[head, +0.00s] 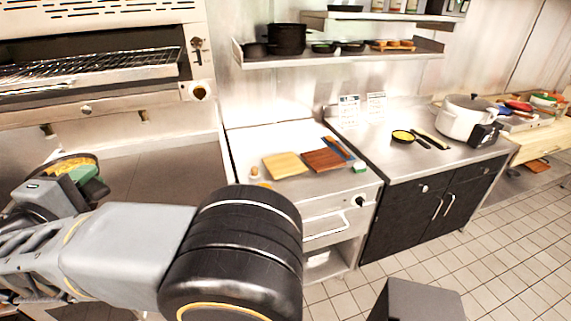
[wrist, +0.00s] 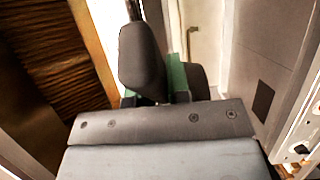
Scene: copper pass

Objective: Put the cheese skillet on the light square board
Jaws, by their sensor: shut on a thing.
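My gripper (head: 85,182) is at the far left of the head view, well left of the boards. It is shut on a round, pan-like thing (head: 66,163) with a yellowish top and dark edge, partly hidden by the gripper. I cannot tell what that thing holds. In the wrist view a dark rounded piece (wrist: 141,70) stands at the jaws, with green behind it. The light square board (head: 285,165) lies flat on the white worktop, its top bare. A small black skillet with yellow contents (head: 403,136) sits on the steel counter at the right.
A reddish-brown board (head: 324,160) lies right beside the light one, with a blue-handled thing behind it and a small green-and-white item (head: 359,167) to its right. A white pot (head: 467,117) stands on the steel counter. A shelf (head: 340,58) with pans hangs above. Open tiled floor lies in front.

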